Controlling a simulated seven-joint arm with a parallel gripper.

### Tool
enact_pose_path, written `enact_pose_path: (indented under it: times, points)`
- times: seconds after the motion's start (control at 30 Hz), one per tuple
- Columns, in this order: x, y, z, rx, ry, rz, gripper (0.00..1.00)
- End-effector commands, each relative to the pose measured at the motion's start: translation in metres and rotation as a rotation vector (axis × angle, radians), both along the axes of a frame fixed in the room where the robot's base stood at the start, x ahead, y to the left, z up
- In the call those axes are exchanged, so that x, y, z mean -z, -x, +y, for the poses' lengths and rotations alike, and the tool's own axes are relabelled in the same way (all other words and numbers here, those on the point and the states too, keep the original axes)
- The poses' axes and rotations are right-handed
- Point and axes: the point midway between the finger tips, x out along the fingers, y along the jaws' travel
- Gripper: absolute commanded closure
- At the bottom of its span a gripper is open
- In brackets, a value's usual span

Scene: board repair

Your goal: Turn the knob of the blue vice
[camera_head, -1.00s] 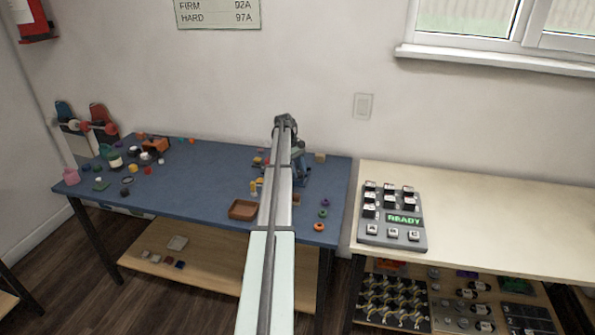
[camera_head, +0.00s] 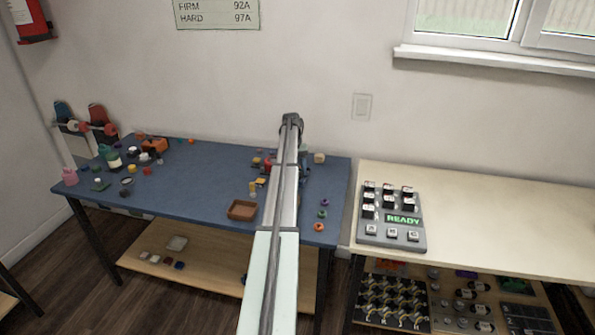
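The blue vice (camera_head: 305,171) stands near the back right of the blue-topped table. My arm covers most of it, and only a bluish sliver shows at the arm's right edge. Its knob cannot be made out. My arm reaches from the bottom of the picture up over the vice, with its dark end joint against the wall above the table's back edge. My gripper is hidden behind the arm, so its fingers and any contact with the vice do not show.
The blue table (camera_head: 200,188) holds a brown tray (camera_head: 242,209) left of my arm and several coloured rings, including an orange ring (camera_head: 318,227), to its right. Many small items crowd the table's left end. A pale bench (camera_head: 480,215) with a grey keypad (camera_head: 392,218) stands at right.

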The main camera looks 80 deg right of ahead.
Motion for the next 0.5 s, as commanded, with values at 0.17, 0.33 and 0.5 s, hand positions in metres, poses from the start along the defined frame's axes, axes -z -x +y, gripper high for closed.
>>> enact_pose_path:
  times: [0.17,0.33,0.5]
  points:
    - [0.0000,-0.0007,-0.0004,-0.001,0.001,-0.002,0.84]
    - [0.0001,-0.0006,-0.0004,-0.001,0.001,-0.001,0.49]
    - [0.0000,-0.0004,-0.0003,-0.001,0.001,-0.001,0.33]
